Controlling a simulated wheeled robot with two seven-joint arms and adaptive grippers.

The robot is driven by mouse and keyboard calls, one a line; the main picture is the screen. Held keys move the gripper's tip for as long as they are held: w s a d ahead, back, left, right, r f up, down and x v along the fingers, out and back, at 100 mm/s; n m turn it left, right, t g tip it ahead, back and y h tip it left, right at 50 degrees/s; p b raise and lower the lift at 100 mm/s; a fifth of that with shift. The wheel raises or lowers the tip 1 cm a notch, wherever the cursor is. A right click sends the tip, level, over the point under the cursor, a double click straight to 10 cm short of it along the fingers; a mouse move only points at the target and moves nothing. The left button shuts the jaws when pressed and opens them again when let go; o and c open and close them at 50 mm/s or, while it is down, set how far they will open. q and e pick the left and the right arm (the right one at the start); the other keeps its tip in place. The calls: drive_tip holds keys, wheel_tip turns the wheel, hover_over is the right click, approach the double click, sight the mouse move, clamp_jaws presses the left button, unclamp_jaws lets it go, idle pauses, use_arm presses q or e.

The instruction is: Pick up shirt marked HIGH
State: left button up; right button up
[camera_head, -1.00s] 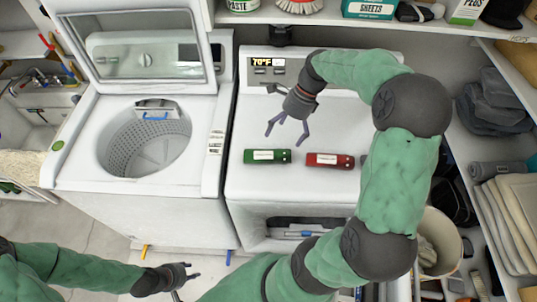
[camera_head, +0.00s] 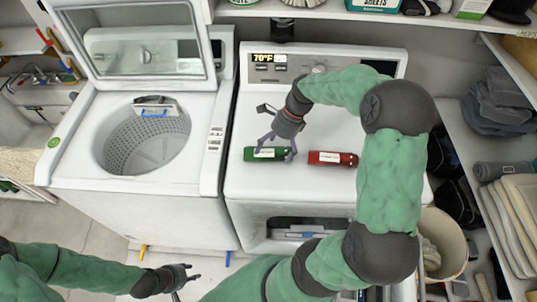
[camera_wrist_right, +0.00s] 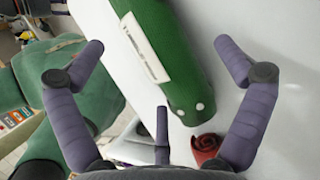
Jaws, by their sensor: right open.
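A green rolled shirt (camera_head: 248,154) with a white label lies on top of the right-hand white machine. A red rolled shirt (camera_head: 345,159), also labelled, lies to its right. The label lettering is too small to read. My right gripper (camera_head: 277,152) is open over the green roll, with its fingers partly covering it. In the right wrist view the green roll (camera_wrist_right: 178,62) passes between the spread fingers (camera_wrist_right: 160,55), not gripped, and an end of the red roll (camera_wrist_right: 207,147) shows below. My left gripper (camera_head: 192,277) is open and empty at the lower left.
A washer (camera_head: 60,165) with its lid up stands left of the machine. A shelf with boxes runs along the back. Shelves with folded cloths (camera_head: 505,95) and a white bin (camera_head: 440,245) are at the right. The machine top is otherwise clear.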

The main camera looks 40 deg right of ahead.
drive_tip(key=shift+x, duration=0.9)
drive_tip(key=c, duration=1.3)
drive_tip(key=shift+o, duration=0.2)
